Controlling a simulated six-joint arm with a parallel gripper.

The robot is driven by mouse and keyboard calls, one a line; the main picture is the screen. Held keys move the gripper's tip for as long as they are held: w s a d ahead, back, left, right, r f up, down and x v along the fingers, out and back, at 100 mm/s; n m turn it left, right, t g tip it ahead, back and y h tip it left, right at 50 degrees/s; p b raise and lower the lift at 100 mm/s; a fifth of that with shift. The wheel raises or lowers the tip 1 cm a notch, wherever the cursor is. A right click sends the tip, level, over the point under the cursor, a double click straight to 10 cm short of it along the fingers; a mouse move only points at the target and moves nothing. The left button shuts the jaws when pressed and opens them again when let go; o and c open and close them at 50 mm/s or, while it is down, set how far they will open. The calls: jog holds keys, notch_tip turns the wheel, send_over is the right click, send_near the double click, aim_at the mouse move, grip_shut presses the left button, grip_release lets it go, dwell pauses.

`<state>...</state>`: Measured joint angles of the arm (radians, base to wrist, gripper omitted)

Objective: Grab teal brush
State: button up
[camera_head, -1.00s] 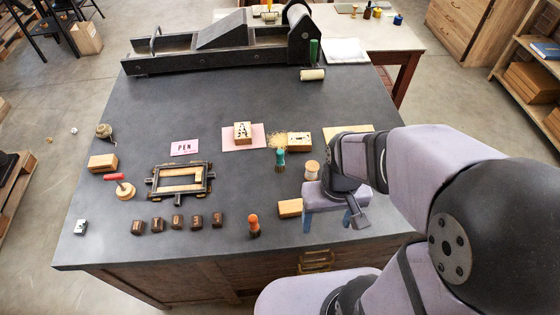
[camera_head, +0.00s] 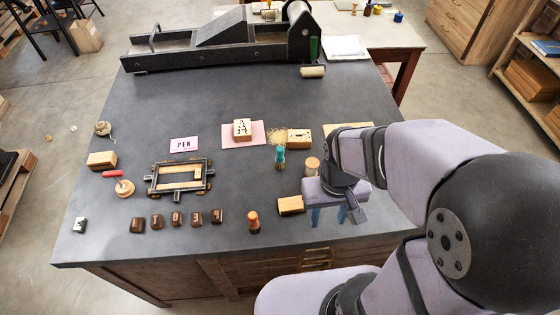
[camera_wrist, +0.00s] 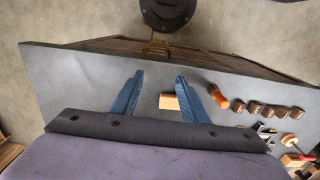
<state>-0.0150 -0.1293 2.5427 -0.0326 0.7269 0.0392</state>
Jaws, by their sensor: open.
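The teal brush (camera_head: 280,156) stands upright on the dark bench top, bristles down, just in front of a pile of shavings and left of a round wooden piece. My gripper (camera_head: 328,219) is low over the front right of the bench, to the right of and nearer than the brush. In the wrist view my gripper (camera_wrist: 154,85) has its two blue fingers spread apart with nothing held. A small wooden block (camera_wrist: 170,102) shows between and beyond the fingers. The teal brush does not show in the wrist view.
An orange-handled brush (camera_head: 253,222) and a wooden block (camera_head: 290,205) stand near my gripper. A round wooden piece (camera_head: 312,167) and a stamp block (camera_head: 299,138) are close to the teal brush. A metal frame (camera_head: 180,177) and several dark type blocks lie left.

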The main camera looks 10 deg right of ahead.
jog(key=w+d+f+t+h+b, duration=0.1)
jog(key=w+d+f+h+b, duration=0.1)
jog(key=w+f+b, duration=0.5)
jog(key=r+m+t+h+b, duration=0.1)
jog(key=m+t+h+b, duration=0.75)
jog(key=b, duration=1.55)
send_over(278, 155)
jog(key=n+t+y, duration=0.2)
jog(key=y, duration=0.1)
jog(key=shift+s+d, duration=0.15)
jog(key=shift+d, duration=0.15)
jog(key=shift+a+r, duration=0.25)
jog(key=shift+r, duration=0.05)
jog(key=shift+f+p, duration=0.5)
jog(key=shift+f, duration=3)
jog(key=shift+p+x, duration=0.7)
jog(key=shift+x, duration=1.95)
jog(key=shift+r, duration=0.1)
